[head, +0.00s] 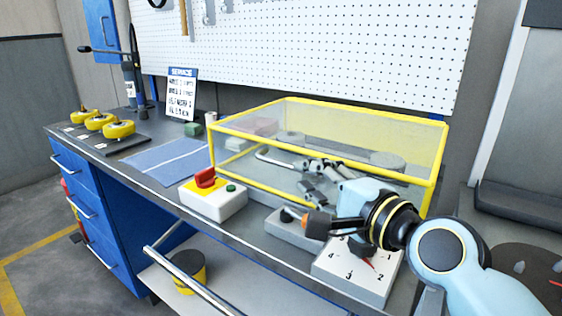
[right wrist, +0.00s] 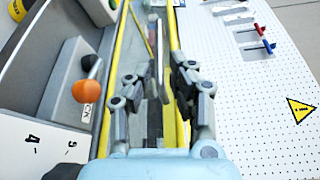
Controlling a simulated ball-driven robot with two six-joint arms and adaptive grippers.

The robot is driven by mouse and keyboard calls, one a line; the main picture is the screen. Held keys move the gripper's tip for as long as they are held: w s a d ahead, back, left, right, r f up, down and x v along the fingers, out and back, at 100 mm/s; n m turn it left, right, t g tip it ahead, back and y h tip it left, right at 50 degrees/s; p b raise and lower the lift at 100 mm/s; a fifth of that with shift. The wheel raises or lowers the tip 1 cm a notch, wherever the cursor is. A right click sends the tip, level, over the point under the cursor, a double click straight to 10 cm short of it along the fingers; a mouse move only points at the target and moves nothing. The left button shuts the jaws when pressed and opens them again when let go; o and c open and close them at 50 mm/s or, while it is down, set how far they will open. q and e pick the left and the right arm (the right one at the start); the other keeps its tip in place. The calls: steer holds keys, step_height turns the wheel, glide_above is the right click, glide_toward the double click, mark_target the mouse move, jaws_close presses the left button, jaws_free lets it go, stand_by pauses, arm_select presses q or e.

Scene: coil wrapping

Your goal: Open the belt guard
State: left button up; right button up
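The belt guard is a clear box with a yellow frame (head: 365,112) on the workbench, and its lid looks closed. A grey bar handle (head: 275,160) runs along its front. My right gripper (head: 312,178) is at the front of the guard, near the handle's right part. In the right wrist view, its fingers (right wrist: 157,80) are apart, with the grey handle bar (right wrist: 159,45) and a yellow frame edge (right wrist: 121,40) showing between or just beyond them. I cannot tell whether a finger touches the bar. My left gripper is not in view.
A white box with a red switch (head: 205,178) stands left of the guard. A grey box (head: 290,230) with an orange-knobbed lever (right wrist: 86,91) and a numbered dial box (head: 350,275) sit in front. Yellow coils (head: 118,129) lie on a tray at left. A blue mat (head: 165,160) is clear.

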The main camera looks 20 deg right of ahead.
mark_target(289, 167)
steer(key=x, duration=0.5)
steer(key=shift+w+a, duration=0.1)
steer(key=shift+w, duration=0.15)
steer(key=shift+x, duration=1.15)
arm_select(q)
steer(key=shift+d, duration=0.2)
arm_select(e)
jaws_close()
steer(key=shift+f, duration=0.1)
